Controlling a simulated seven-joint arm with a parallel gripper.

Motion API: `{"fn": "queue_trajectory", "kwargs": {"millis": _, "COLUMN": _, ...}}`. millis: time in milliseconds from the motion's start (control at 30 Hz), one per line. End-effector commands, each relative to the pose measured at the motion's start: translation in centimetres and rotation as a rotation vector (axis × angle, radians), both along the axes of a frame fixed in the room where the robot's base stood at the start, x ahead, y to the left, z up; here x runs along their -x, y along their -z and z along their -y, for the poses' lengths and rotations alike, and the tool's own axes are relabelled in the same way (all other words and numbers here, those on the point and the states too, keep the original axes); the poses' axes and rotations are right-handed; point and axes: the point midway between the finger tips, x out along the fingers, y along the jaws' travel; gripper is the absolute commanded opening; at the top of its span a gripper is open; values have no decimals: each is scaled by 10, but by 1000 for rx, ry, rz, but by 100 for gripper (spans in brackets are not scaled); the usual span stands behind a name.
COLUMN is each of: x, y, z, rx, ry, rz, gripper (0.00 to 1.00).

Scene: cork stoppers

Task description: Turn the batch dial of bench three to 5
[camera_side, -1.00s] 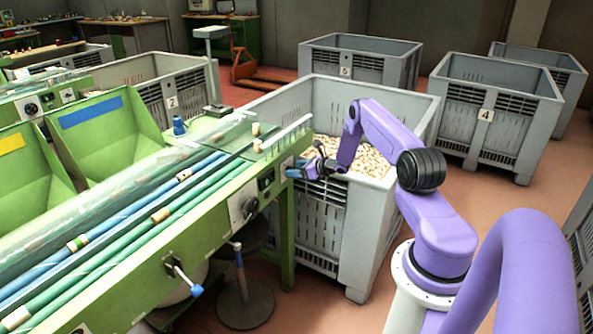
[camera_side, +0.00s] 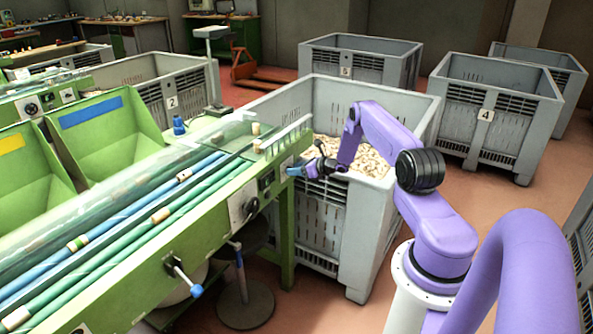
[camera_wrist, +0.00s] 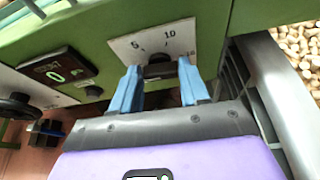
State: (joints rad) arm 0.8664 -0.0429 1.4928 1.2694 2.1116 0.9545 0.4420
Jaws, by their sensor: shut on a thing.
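The batch dial is a black knob (camera_wrist: 158,71) on a white plate (camera_wrist: 150,41) on the green bench's front, marked 5 and 10, with a further mark at right partly hidden by a finger. My gripper (camera_wrist: 158,67) has its blue fingers on either side of the knob and is shut on it. The knob's pointer cannot be made out, so its setting is unclear. In the side view my gripper (camera_side: 293,171) is at the right end of the bench front, where it hides most of the dial.
A display (camera_wrist: 57,72) reading 0 sits left of the dial, and a larger black knob (camera_wrist: 18,104) is further left. A grey crate of corks (camera_side: 345,235) stands close behind and beside my gripper. Tubes with corks (camera_side: 110,225) lie along the bench top.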

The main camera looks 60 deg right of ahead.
Motion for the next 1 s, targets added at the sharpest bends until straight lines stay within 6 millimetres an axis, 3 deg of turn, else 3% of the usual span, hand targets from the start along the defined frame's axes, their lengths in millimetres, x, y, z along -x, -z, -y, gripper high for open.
{"fn": "queue_trajectory", "kwargs": {"millis": 1000, "x": 2, "y": 8, "z": 11, "rx": -835, "ry": -2, "rz": -2, "gripper": 14}}
